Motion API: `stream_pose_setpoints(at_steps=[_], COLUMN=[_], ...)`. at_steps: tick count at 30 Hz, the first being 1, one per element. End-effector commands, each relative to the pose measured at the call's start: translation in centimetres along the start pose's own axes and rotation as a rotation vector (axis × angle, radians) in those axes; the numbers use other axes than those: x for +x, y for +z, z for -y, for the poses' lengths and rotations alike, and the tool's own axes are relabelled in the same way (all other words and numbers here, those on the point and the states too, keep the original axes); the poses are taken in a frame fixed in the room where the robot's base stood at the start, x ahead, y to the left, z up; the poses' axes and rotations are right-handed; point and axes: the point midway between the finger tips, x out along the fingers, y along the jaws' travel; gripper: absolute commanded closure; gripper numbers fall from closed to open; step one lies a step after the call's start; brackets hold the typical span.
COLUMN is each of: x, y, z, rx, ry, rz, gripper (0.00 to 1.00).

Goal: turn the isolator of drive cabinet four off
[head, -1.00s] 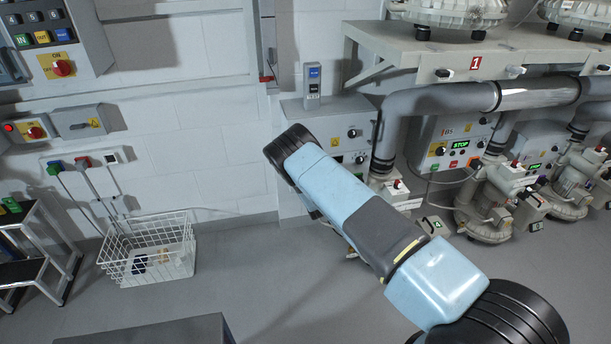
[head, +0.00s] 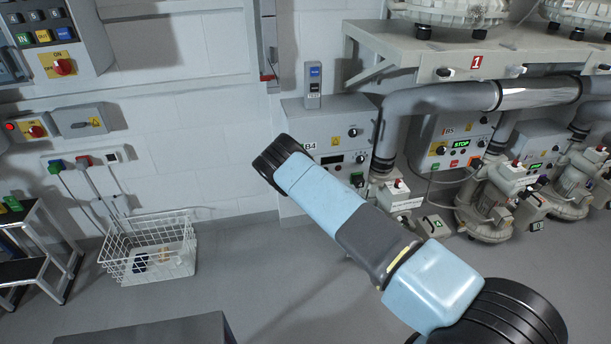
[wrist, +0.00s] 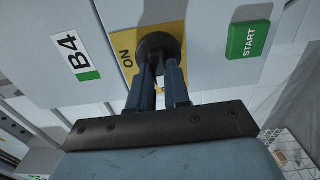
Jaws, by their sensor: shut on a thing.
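Drive cabinet B4 (head: 337,121) stands against the wall in the head view, grey with a black display and knobs. In the wrist view its B4 label (wrist: 76,57) is at the left and a green START button (wrist: 248,40) at the right. Between them a round black isolator knob (wrist: 158,43) sits on a yellow plate (wrist: 122,42) with ON printed beside it. My gripper (wrist: 160,62) is shut on the knob, its two fingers side by side against it. The OFF mark is not visible. In the head view my arm hides the gripper and the knob.
Cabinet B5 (head: 452,140) with a green STOP display stands to the right, beyond a thick grey pipe (head: 384,145). A white wire basket (head: 150,250) is on the floor at the left, near a black step stand (head: 35,250). Floor around the basket is clear.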

Motion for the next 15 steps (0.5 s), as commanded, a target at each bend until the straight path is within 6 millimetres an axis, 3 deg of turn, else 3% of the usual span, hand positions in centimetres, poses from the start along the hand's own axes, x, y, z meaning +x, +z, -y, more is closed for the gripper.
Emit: stream_pose_setpoints(at_steps=[4,5,12,15], x=[-0.26,-0.26,-0.15,-0.11], y=[-0.62,-0.62,-0.29,-0.18], z=[0.55,0.56,0.32,0.25], rx=[0.001,0.001,0.001,0.001], ry=[-0.010,-0.010,-0.006,-0.005], rz=[-0.009,-0.009,-0.004,-0.003], gripper=[1.00,0.80,0.57,0.57])
